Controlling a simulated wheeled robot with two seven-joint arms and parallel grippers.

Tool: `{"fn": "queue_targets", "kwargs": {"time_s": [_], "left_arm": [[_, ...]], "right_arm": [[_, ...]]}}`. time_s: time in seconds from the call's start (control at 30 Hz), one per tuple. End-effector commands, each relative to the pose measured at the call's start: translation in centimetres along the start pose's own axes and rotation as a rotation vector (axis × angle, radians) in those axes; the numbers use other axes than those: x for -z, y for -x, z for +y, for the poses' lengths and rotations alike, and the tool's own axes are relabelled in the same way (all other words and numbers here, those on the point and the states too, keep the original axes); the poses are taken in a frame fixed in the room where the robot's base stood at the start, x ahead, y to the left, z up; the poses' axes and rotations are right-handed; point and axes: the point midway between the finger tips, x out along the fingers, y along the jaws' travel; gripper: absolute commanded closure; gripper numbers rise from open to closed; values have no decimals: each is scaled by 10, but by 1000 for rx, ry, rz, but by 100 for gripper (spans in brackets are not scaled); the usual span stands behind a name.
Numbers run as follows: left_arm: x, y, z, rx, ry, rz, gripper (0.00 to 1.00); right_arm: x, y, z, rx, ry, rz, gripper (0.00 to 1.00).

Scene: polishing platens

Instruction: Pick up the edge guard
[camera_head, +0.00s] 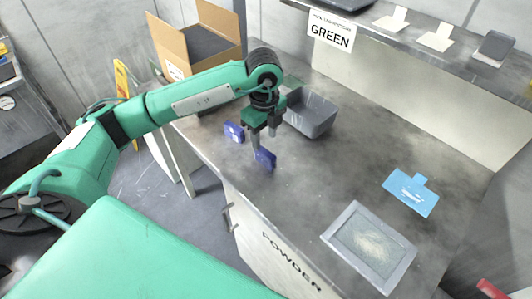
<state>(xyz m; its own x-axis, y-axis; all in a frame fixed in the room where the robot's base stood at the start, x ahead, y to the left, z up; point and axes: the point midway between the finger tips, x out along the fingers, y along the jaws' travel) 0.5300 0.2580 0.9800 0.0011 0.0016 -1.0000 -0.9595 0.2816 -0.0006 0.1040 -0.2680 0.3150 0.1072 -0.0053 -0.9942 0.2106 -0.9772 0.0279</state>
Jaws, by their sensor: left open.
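Two small dark blue pieces, one farther back (234,131) and one nearer (265,158), show at the left edge of the grey worktop; I cannot tell which is the edge guard, or whether they are parts of one thing. My left gripper (263,143) points down over that edge, open, with a finger close to the nearer blue piece. I cannot tell if it touches. Nothing is clearly held. My right gripper is not in view.
A grey bin (311,116) stands just behind the left gripper. An open cardboard box (200,50) is at the back left. A light blue piece (411,193) and a framed tray of powder (348,222) lie to the right. The middle of the worktop (330,170) is clear.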

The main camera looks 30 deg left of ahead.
Motion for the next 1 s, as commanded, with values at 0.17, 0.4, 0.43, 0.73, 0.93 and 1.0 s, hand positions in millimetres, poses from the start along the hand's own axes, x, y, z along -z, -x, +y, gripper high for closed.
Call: {"fn": "queue_targets", "kwargs": {"time_s": [0.17,0.4,0.43,0.73,0.93,1.0], "left_arm": [[0,-25,0,-1,0,1,55],[1,-43,0,-2,0,1,55],[1,-48,1,-3,0,1,55],[1,-82,-1,2,-1,1,55],[1,-82,-1,2,-1,1,55],[1,-82,-1,2,-1,1,68]], "right_arm": [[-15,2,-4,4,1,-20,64],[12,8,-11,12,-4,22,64],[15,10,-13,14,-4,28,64],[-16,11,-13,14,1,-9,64],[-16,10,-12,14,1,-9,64],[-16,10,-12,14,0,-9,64]]}}
